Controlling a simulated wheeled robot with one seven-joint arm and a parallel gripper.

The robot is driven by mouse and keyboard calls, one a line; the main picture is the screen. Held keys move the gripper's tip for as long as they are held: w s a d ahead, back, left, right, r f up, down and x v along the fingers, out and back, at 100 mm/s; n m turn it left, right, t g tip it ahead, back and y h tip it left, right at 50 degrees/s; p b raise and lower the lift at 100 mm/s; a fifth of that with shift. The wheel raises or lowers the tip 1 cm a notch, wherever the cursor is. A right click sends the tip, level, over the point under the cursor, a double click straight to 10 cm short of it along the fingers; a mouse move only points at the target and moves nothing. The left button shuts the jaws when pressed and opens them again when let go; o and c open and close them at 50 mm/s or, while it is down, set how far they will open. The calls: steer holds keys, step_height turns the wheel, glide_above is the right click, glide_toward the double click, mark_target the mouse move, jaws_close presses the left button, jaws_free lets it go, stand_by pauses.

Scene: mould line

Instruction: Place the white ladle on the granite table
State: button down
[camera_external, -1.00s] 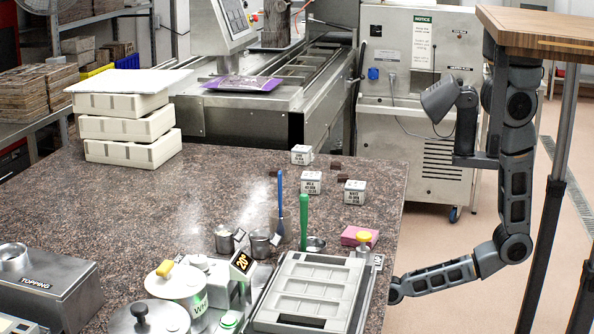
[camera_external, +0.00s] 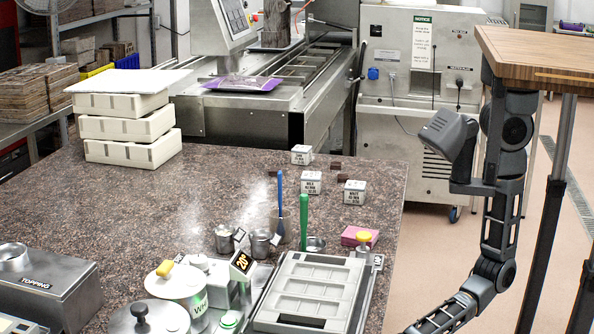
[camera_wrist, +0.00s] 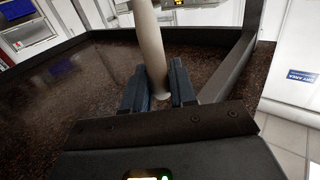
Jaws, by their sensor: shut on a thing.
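In the wrist view my gripper (camera_wrist: 160,88) has its two dark fingers around a pale, off-white rod (camera_wrist: 149,45), which looks like the handle of the white ladle. The rod runs up out of that view, so no ladle bowl shows. In the external view my arm runs off the bottom edge, and neither gripper nor ladle shows. The granite table (camera_external: 190,215) is the speckled brown surface filling the middle of the external view. A dark speckled surface lies below the fingers in the wrist view; contact with it cannot be told.
A grey mould (camera_external: 312,290), metal cups (camera_external: 227,239), a white pot (camera_external: 180,285) and a pink block (camera_external: 359,236) crowd the table's near side. Labelled cubes (camera_external: 311,183) stand towards the back right, cream trays (camera_external: 130,125) back left. The left middle is clear.

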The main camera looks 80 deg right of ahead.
steer(key=s+a+r+n+g+y+b, duration=0.1)
steer(key=s+a+r+n+g, duration=0.1)
steer(key=s+a+r, duration=0.35)
steer(key=s+a+r+n+g+y, duration=0.1)
steer(key=s+a+r+g+y, duration=0.1)
steer(key=s+a, duration=0.6)
steer(key=w+d+r+n+g, duration=0.1)
steer(key=d+r, duration=0.3)
steer(key=r, duration=1.2)
steer(key=w+d+r+n+g, duration=0.1)
steer(key=d+r, duration=0.3)
steer(key=r, duration=1.1)
steer(key=w+d+r+m+t+h+p, duration=0.3)
steer(key=w+m+t, duration=0.1)
steer(key=w, duration=0.3)
steer(key=w+d+r+m+t+h+p, duration=0.25)
steer(key=w+t, duration=0.25)
steer(key=w, duration=0.3)
steer(key=s+a+f+p, duration=0.1)
steer(key=s+a+f, duration=0.1)
steer(key=a+f, duration=0.9)
steer(key=shift+f+m+h, duration=0.3)
steer(key=shift+m+h, duration=0.05)
steer(key=shift+m, duration=0.1)
steer(key=shift+a+f, duration=0.1)
